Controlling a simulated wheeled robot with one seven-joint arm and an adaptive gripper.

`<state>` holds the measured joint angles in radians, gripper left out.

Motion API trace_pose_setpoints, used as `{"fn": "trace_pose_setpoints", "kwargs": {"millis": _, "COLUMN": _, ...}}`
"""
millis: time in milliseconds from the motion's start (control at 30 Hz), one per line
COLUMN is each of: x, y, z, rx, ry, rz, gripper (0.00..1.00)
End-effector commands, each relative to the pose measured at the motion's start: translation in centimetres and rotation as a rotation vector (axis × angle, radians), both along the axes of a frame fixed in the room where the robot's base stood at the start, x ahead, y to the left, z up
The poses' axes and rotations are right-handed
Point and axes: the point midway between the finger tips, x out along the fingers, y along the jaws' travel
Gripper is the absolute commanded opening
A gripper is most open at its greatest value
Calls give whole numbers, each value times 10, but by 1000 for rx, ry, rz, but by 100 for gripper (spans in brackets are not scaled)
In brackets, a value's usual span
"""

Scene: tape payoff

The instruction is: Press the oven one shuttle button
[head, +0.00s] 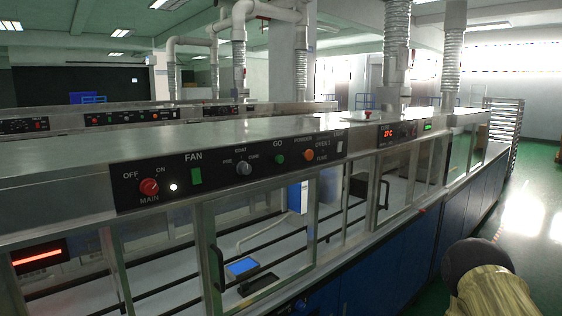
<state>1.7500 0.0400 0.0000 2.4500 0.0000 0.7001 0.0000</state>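I can read no "shuttle" label. A small red button-like thing (367,114) stands on the oven's top. My gripper is not in view.
Glass doors (265,225) with dark handles line the oven front above blue cabinets (385,270). A blue-topped tray (242,267) lies inside. A dark rounded shape and a yellowish cylinder (495,292) fill the lower right. Green floor (530,190) is open at right.

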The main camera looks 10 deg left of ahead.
Motion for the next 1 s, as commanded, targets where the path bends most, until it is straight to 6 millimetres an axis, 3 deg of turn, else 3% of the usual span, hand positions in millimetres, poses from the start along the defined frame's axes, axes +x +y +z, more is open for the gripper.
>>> {"fn": "trace_pose_setpoints", "kwargs": {"millis": 67, "x": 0, "y": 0, "z": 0, "rx": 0, "ry": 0, "rz": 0, "gripper": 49}}
{"fn": "trace_pose_setpoints", "kwargs": {"millis": 333, "x": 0, "y": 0, "z": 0, "rx": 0, "ry": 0, "rz": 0, "gripper": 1}}
{"fn": "trace_pose_setpoints", "kwargs": {"millis": 1000, "x": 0, "y": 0, "z": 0, "rx": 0, "ry": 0, "rz": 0, "gripper": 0}}
